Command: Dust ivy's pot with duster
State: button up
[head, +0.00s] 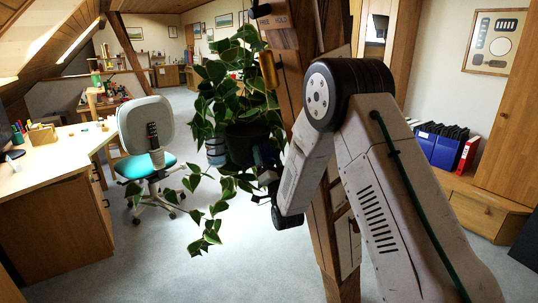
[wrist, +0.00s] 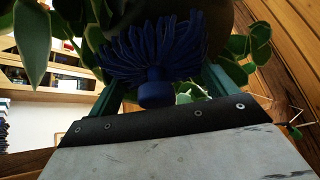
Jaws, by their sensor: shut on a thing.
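The ivy (head: 235,85) is a leafy green plant hanging by the wooden post, with trailing vines below. Its dark round pot (head: 240,146) is partly covered by leaves. In the wrist view the pot (wrist: 220,32) is a dark shape right behind the duster. My gripper (head: 265,172) is at the pot's lower right, partly hidden by leaves and my arm. The wrist view shows its green fingers on either side of the blue duster (wrist: 155,48), shut on it. The duster's frilled head is against or very near the pot; I cannot tell whether they touch.
The wooden post (head: 322,225) stands close by my arm. A teal office chair (head: 150,165) and a desk (head: 50,160) are at left. The grey floor between is open.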

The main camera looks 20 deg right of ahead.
jog(key=shift+w+a, duration=0.1)
jog(key=shift+s+f, duration=0.2)
jog(key=shift+s, duration=0.15)
jog(key=shift+s+d+f, duration=0.15)
jog(key=shift+s+d, duration=0.15)
jog(key=shift+s, duration=0.5)
jog(key=shift+s+d+f, duration=0.15)
jog(key=shift+s+d, duration=0.15)
jog(key=shift+s, duration=0.55)
jog(key=shift+s+d+f, duration=0.15)
jog(key=shift+s+d, duration=0.15)
jog(key=shift+s, duration=0.5)
jog(key=shift+s+d+f, duration=0.15)
jog(key=shift+s+d, duration=0.1)
jog(key=shift+s, duration=0.45)
jog(key=shift+s+d+f, duration=0.15)
jog(key=shift+s+d, duration=0.05)
jog(key=shift+s, duration=0.5)
